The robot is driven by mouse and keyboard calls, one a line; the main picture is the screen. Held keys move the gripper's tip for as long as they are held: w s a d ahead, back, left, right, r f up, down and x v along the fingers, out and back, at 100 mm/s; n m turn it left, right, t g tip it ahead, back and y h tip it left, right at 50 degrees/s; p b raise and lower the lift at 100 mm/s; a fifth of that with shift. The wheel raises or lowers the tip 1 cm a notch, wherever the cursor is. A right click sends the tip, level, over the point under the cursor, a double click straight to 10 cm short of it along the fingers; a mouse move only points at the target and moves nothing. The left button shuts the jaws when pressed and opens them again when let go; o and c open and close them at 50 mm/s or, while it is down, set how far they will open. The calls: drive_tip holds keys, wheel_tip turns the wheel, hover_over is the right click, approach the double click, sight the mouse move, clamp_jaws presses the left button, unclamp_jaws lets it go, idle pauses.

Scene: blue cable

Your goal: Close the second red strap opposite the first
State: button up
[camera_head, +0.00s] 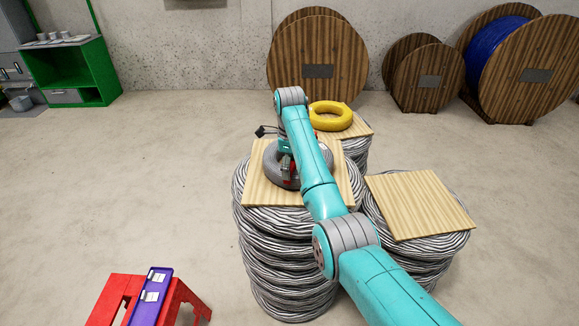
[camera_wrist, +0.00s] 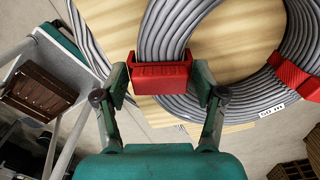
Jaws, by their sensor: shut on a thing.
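A grey cable coil (camera_head: 272,173) lies flat on a wooden board (camera_head: 254,188) on top of a tall cable stack. The coil fills the top of the wrist view (camera_wrist: 238,88). One red strap (camera_wrist: 161,75) sits across the coil's near section, with my gripper's fingers (camera_wrist: 160,82) on both sides of it, shut on it. Another red strap (camera_wrist: 293,74) lies around the coil at the right, apart from my gripper. In the head view my gripper (camera_head: 287,167) is over the coil, partly hidden by my arm. I cannot tell whether the gripped strap is fastened.
A yellow coil (camera_head: 331,117) lies on a board behind. A lower stack with a bare board (camera_head: 421,204) stands at the right. Wooden drums (camera_head: 318,62) line the back wall. A red stand (camera_head: 118,298) with a purple tray is at lower left. The left floor is clear.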

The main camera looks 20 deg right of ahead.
drive_tip(key=o, duration=0.9)
